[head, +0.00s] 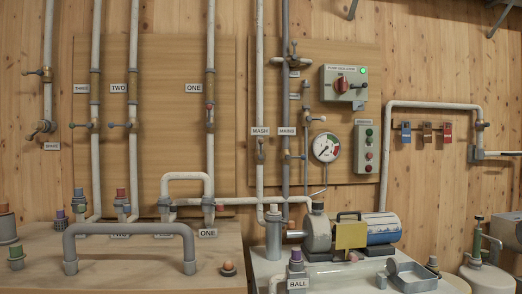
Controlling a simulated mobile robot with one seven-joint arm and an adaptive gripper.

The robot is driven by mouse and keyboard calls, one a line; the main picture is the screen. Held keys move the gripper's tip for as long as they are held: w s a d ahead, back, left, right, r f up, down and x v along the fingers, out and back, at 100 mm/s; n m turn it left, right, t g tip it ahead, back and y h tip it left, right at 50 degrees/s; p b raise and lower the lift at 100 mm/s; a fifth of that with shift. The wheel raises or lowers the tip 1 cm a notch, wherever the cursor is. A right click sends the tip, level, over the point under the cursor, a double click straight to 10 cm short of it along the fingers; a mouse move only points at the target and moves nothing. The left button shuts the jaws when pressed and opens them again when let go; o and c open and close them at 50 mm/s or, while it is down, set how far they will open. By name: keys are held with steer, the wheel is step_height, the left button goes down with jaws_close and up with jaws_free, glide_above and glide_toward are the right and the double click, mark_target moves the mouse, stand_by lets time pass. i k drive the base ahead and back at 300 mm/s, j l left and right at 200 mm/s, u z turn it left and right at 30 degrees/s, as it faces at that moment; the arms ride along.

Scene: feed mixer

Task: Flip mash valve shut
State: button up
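The MASH label (260,131) is on a pale vertical pipe (260,80) on the wall, near the middle of the head view. Just below the label, a small valve (261,150) sits on that pipe. Its dark lever seems to lie roughly along the pipe, but it is too small to tell exactly. Beside it, a darker pipe with the MAINS label (287,131) has its own valve (288,155) with a lever pointing sideways. My gripper is not in the view.
A pump (350,232) with a yellow plate stands below on a pale bench. A gauge (326,147), a switch box (344,87) and a button box (366,147) are right of the pipes. A grey arched pipe (130,229) stands on the left bench. Valves labelled ONE (193,88) and TWO (119,88) are left.

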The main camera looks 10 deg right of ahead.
mark_target(260, 141)
steer(key=i+l+u, duration=0.85)
steer(key=l, duration=0.15)
